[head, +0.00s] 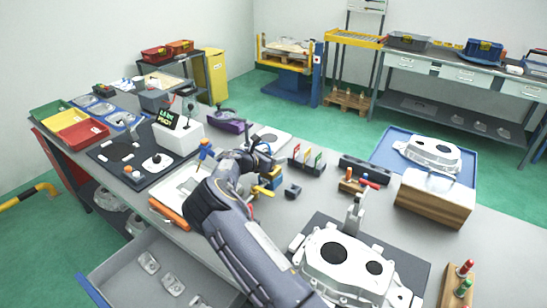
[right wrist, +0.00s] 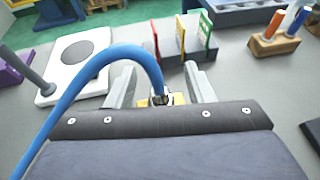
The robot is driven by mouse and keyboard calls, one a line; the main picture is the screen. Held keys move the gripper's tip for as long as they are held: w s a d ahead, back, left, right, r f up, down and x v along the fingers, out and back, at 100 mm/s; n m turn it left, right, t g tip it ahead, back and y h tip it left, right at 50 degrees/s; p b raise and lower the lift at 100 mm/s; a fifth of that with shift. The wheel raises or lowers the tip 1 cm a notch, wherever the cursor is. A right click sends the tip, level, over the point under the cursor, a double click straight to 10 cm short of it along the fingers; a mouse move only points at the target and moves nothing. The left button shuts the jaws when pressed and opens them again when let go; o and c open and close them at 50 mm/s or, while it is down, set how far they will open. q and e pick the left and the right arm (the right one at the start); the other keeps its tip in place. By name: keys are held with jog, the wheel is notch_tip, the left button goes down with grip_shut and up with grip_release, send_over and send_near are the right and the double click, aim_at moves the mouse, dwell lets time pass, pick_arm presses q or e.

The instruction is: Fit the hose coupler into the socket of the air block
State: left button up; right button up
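My right gripper (head: 264,178) reaches over the workbench in the head view. In the right wrist view its two grey fingers (right wrist: 160,66) stand wide apart. The blue hose (right wrist: 115,52) arcs in from the lower left and ends at the metallic hose coupler (right wrist: 159,97), which lies between the fingers with gaps on both sides. The yellow part of the air block (right wrist: 177,99) shows just behind the coupler. In the head view the blue and yellow air block (head: 272,184) is partly hidden by my gripper. Whether the coupler sits in the socket is hidden. My left gripper is not in view.
A stand with coloured cards (head: 307,160) is just beyond the block. A small dark block (head: 292,191) lies to its right. A large casting (head: 340,262) is on a dark mat at front right. A wooden-sided box (head: 434,199) stands farther right.

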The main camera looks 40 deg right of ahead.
jog(key=b+v, duration=0.2)
jog(key=v, duration=0.5)
jog(key=shift+a, duration=0.4)
jog(key=shift+r, duration=0.15)
